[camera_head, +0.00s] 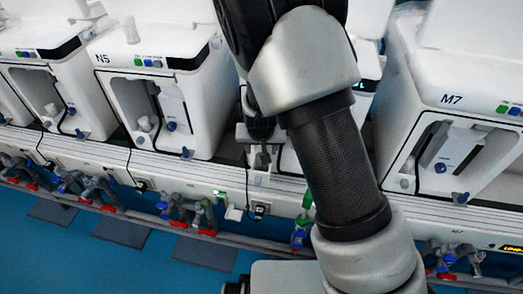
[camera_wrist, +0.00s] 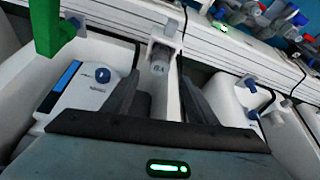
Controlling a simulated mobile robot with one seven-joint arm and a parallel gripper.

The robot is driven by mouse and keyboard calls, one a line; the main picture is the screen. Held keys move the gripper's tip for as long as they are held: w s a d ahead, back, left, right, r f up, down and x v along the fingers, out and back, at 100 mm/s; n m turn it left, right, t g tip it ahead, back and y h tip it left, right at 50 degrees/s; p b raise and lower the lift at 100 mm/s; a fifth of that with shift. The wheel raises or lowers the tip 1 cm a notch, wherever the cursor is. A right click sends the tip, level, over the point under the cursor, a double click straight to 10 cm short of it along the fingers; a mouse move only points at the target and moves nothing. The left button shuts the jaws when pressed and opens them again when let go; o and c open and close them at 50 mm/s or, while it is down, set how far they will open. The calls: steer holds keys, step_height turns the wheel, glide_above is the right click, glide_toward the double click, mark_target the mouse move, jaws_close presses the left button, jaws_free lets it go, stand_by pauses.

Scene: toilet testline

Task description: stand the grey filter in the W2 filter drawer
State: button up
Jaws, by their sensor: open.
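A small grey cylinder, apparently the grey filter (camera_wrist: 160,62), stands upright in a narrow white drawer (camera_wrist: 176,42) in the wrist view. My gripper (camera_wrist: 159,82) is open, with one dark finger on each side of the filter's near end. I cannot tell whether either finger touches it. In the head view my gripper (camera_head: 261,128) is a dark shape just above the pulled-out drawer (camera_head: 259,178), partly hidden by my arm. The filter is hard to make out there. No W2 label is readable in either view.
A white machine marked N5 (camera_head: 152,85) stands left and one marked M7 (camera_head: 455,110) right. A green part (camera_wrist: 46,28) rises near my left finger. Valves with red and blue handles (camera_head: 186,212) line the rail below.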

steer(key=s+d+r+y, duration=0.1)
steer(key=s+d+r, duration=0.25)
steer(key=r, duration=0.65)
steer(key=s+d+r+y, duration=0.1)
steer(key=s+d+r, duration=0.1)
steer(key=s+r, duration=0.5)
steer(key=s+d+r+h, duration=0.1)
steer(key=s+d+r, duration=0.3)
steer(key=s+r, duration=0.2)
steer(key=s+d+r+h, duration=0.1)
steer(key=s+d+r, duration=0.4)
steer(key=s, duration=0.4)
steer(key=shift+s+d+r+t, duration=0.25)
steer(key=shift+r+t, duration=0.15)
steer(key=shift+r, duration=0.35)
